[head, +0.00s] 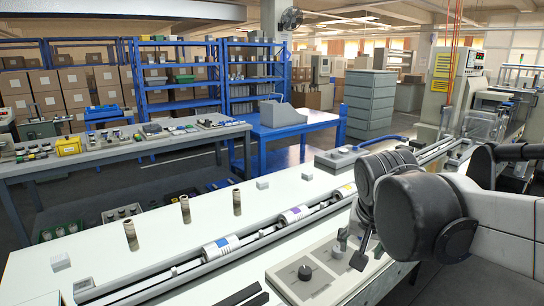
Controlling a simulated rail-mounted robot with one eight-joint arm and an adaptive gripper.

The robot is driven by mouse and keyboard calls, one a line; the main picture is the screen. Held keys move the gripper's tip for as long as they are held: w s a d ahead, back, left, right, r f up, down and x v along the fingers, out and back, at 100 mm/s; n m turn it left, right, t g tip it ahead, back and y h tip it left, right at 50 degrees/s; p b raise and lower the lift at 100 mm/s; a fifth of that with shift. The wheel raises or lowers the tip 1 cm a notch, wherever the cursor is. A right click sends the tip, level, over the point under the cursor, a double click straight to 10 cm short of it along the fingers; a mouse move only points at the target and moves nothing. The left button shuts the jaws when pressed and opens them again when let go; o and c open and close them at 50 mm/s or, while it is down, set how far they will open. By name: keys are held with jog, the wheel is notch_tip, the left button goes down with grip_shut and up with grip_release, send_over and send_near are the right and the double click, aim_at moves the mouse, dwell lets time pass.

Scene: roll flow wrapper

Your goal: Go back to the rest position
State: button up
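My gripper (361,252) is at the right of the head view, over the grey panel with knobs. It is mostly hidden behind my dark wrist joint; only a dark finger-like part shows, so its opening cannot be told. Nothing is visibly held. White rolls lie along the long rail channel (262,236): one with a blue band (221,246), one with a purple band (293,215) and one with a yellow band (346,190).
Three brown cylinders (185,210) stand on the white table (100,250) behind the channel, with small white blocks (60,262) nearby. The knob panel (320,272) is in front. A grey workbench (110,152), blue shelves (190,105) and a machine (450,85) stand farther back.

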jog(key=s+f+n+t+y, duration=0.1)
jog(key=s+f+n+t, duration=0.1)
jog(key=s, duration=1.1)
jog(key=shift+s+d+f+n+p, duration=0.35)
jog(key=shift+f+n, duration=0.3)
jog(key=shift+n, duration=0.35)
jog(key=shift+c, duration=0.2)
